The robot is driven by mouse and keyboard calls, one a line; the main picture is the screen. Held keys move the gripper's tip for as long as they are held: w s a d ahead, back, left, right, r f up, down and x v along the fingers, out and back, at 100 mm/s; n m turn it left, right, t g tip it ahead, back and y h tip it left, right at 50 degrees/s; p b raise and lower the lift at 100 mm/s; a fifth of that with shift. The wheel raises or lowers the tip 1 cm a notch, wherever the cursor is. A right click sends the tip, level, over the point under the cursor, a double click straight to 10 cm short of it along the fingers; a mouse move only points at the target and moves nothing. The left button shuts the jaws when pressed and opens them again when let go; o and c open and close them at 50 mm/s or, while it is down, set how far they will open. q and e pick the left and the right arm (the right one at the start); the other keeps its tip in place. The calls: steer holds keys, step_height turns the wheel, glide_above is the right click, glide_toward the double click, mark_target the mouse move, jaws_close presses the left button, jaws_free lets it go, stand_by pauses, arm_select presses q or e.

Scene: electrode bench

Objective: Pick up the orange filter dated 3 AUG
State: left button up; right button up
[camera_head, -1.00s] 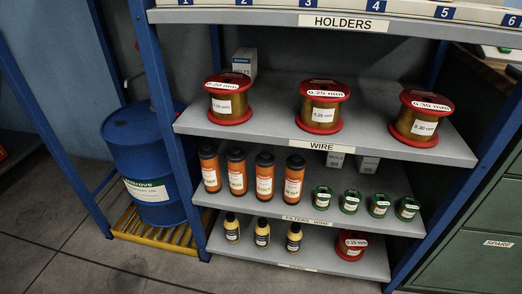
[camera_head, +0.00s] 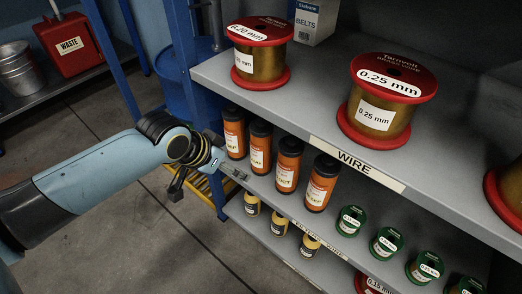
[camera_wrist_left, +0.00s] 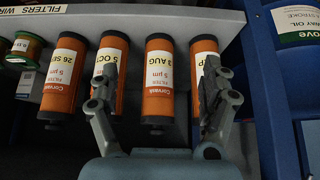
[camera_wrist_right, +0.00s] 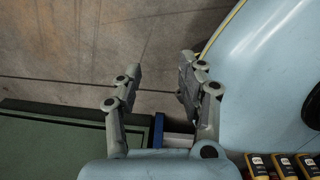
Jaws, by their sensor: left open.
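The orange filter dated 3 AUG (camera_wrist_left: 158,82) stands between two other filters on the filter shelf, its date readable in the left wrist view, which shows it upside down. In the head view it is the second filter from the left (camera_head: 260,147). My left gripper (camera_head: 238,174) is open in front of the filter row; in the left wrist view its fingers (camera_wrist_left: 157,88) appear on either side of the 3 AUG filter, overlapping the neighbours. Contact cannot be told. My right gripper (camera_wrist_right: 160,72) is open and empty, seen only in the right wrist view.
Neighbouring filters are dated 5 OCT (camera_wrist_left: 110,75) and 26 SEP (camera_wrist_left: 66,75); the one on the other side (camera_wrist_left: 204,60) is partly covered by a finger. Green spools (camera_head: 386,242) share the shelf. The wire shelf (camera_head: 300,115) overhangs. A blue drum (camera_head: 187,85) stands left.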

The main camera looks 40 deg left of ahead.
mark_target(259, 149)
arm_select(q)
steer(key=w, duration=0.2)
steer(key=w+b, duration=0.1)
steer(key=w, duration=0.4)
steer(key=shift+d+f+b, duration=0.15)
steer(key=shift+d+b, duration=0.1)
steer(key=shift+b, duration=0.05)
steer(key=shift+w, duration=0.55)
steer(key=b+x, duration=0.2)
steer(key=x, duration=0.2)
steer(key=shift+w+f+b, duration=0.35)
steer(key=shift+f+b, duration=0.05)
steer(key=shift+f, duration=0.05)
steer(key=shift+r, duration=0.1)
steer(key=shift+c, duration=0.5)
steer(key=c, duration=1.4)
steer(key=shift+c, duration=0.6)
arm_select(e)
steer(key=w+d+f, duration=0.2)
steer(key=w+f, duration=0.1)
steer(key=shift+d+f, duration=0.1)
steer(key=shift+d, duration=0.1)
